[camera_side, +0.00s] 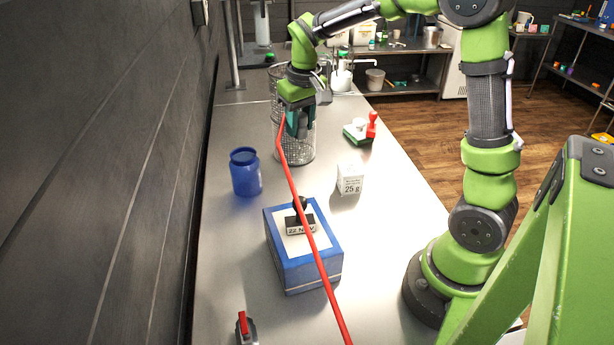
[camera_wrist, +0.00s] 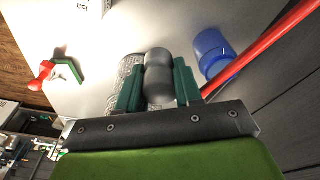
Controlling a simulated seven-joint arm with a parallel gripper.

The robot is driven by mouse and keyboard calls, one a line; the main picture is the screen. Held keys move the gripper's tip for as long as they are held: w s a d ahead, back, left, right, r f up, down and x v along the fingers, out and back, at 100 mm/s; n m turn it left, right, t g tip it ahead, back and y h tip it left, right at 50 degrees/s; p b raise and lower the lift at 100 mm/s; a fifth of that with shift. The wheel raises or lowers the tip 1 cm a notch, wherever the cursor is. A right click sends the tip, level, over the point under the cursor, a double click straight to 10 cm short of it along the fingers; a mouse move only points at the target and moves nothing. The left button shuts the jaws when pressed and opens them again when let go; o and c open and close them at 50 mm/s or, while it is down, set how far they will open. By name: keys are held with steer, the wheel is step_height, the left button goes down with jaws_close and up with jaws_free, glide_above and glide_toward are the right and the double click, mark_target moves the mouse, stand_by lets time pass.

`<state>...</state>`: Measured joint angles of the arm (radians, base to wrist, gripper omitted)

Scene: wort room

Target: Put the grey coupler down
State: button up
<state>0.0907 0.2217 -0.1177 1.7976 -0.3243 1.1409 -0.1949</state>
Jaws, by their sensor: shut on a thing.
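My gripper (camera_side: 300,122) is shut on the grey coupler. In the wrist view the grey coupler (camera_wrist: 158,78) shows as two rounded grey lobes between the green fingers of my gripper (camera_wrist: 158,88). In the side view the coupler is mostly hidden by the fingers. My gripper hangs at the wire mesh basket (camera_side: 297,155), which stands on the steel bench (camera_side: 225,265). The mesh also shows behind the left finger in the wrist view (camera_wrist: 126,68). I cannot tell whether the coupler is above the basket or in front of it.
A red hose (camera_side: 312,240) runs from beside my gripper to the front. A blue jar (camera_side: 245,175) stands left, a white 25 g box (camera_side: 350,178) right, a red-handled green stamp (camera_side: 362,130) behind it.

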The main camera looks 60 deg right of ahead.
steer(key=s+d+f+m, duration=0.1)
steer(key=s+d+m, duration=0.3)
steer(key=s, duration=0.6)
steer(key=s+d+f+m, duration=0.1)
steer(key=s+d, duration=0.5)
steer(key=s, duration=0.4)
steer(key=f, duration=0.9)
steer(key=shift+w+d+f, duration=0.1)
steer(key=shift+d+f, duration=0.05)
steer(key=shift+d, duration=0.05)
steer(key=w+d, duration=0.3)
steer(key=w+d+f, duration=0.1)
steer(key=w+d, duration=0.6)
steer(key=w, duration=0.1)
steer(key=shift+w+d+f, duration=0.25)
steer(key=shift+d+f, duration=0.05)
steer(key=shift+f, duration=0.1)
steer(key=shift+w+d, duration=0.1)
steer(key=shift+w, duration=0.05)
steer(key=shift+f, duration=1.75)
